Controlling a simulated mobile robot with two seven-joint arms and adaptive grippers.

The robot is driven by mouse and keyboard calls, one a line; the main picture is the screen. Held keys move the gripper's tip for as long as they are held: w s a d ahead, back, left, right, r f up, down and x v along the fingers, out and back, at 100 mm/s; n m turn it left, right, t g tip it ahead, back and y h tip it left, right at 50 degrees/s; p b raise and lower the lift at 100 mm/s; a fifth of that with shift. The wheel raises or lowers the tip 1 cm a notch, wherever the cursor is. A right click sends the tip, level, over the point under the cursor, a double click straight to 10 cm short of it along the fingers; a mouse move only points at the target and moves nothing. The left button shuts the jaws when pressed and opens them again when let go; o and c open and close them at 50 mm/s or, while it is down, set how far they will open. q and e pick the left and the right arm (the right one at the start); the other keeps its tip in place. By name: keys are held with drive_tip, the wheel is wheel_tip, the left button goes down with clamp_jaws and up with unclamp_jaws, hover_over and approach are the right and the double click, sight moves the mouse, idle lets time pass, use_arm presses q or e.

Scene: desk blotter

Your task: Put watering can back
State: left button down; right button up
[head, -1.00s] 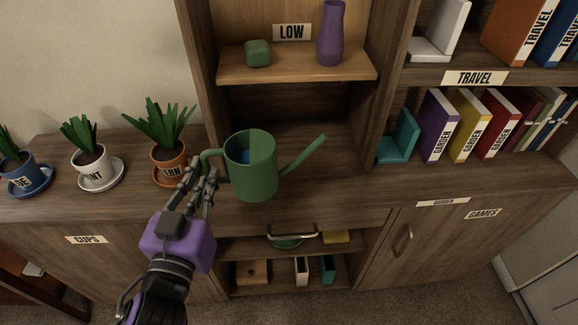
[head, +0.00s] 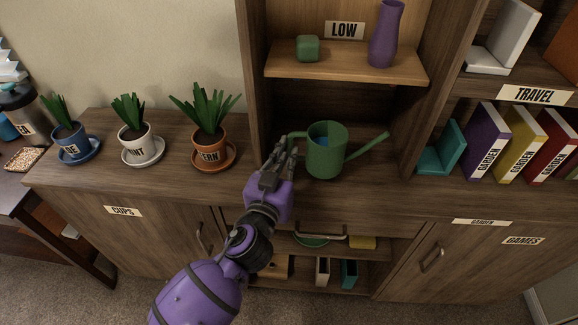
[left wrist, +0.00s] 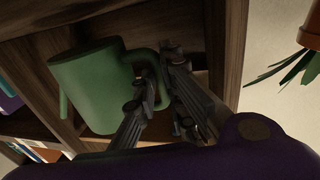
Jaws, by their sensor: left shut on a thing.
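The green watering can (head: 325,160) is upright at the front of the open bay under the LOW shelf (head: 345,62), its spout pointing right. Blue shows inside its open top. My left gripper (head: 282,152) is at the can's left side, shut on its handle. In the left wrist view the can (left wrist: 92,85) is close, and the fingers of my left gripper (left wrist: 158,85) close around the handle. I cannot tell whether the can's base touches the counter. My right gripper is not in view.
Potted plants stand on the counter to the left, the nearest in a terracotta pot (head: 210,152). A teal bookend (head: 442,150) and garden books (head: 487,145) stand to the right. A green cube (head: 307,48) and purple vase (head: 386,35) sit on the shelf above.

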use_arm(q)
drive_tip(key=shift+w+d+f, duration=0.15)
drive_tip(key=shift+w+f, duration=0.05)
drive_tip(key=shift+w+f+b, duration=0.15)
drive_tip(key=shift+f+b, duration=0.3)
drive_tip(key=shift+f, duration=1.15)
drive_tip(key=shift+f, duration=0.2)
drive_tip(key=c, duration=1.8)
unclamp_jaws()
